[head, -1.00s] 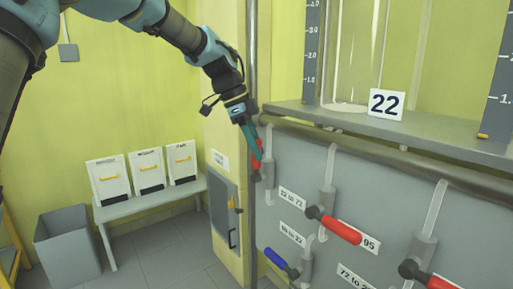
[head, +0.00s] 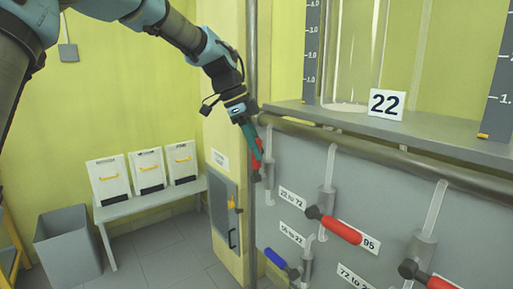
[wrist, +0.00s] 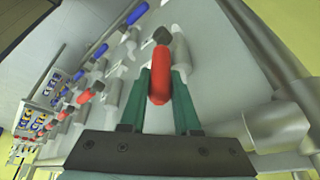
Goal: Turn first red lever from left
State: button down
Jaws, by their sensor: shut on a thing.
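The first red lever from the left (head: 257,161) is at the left end of the grey panel, upright and partly hidden by my gripper. In the wrist view this red lever (wrist: 159,78) stands between the two green fingers. My gripper (head: 257,152) reaches down to it from above, and its fingers (wrist: 160,88) are shut on the red handle. The second red lever (head: 340,230) points right and down, near the "95" label. A third red lever (head: 436,282) is cut off at the lower right.
A blue lever (head: 277,259) sits low on the panel (head: 385,195). A steel rail (head: 400,160) runs along the panel top under a shelf with a "22" sign (head: 387,104). A vertical pole (head: 252,60) stands close to my gripper. A bench (head: 155,199) and a grey bin (head: 68,245) are at left.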

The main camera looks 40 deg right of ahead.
jog(key=s+f+m+t+h+b, duration=0.1)
jog(key=s+f+t+b, duration=0.5)
jog(key=t+b, duration=0.7)
jog(key=s+m+b, duration=0.1)
jog(key=s+b, duration=0.1)
jog(key=b, duration=1)
jog(key=shift+s+a+f+t+b, duration=0.15)
jog(key=shift+a+f+t+b, duration=0.1)
jog(key=shift+f+t+b, duration=0.15)
jog(key=shift+r, duration=0.1)
jog(key=c, duration=0.6)
grip_release()
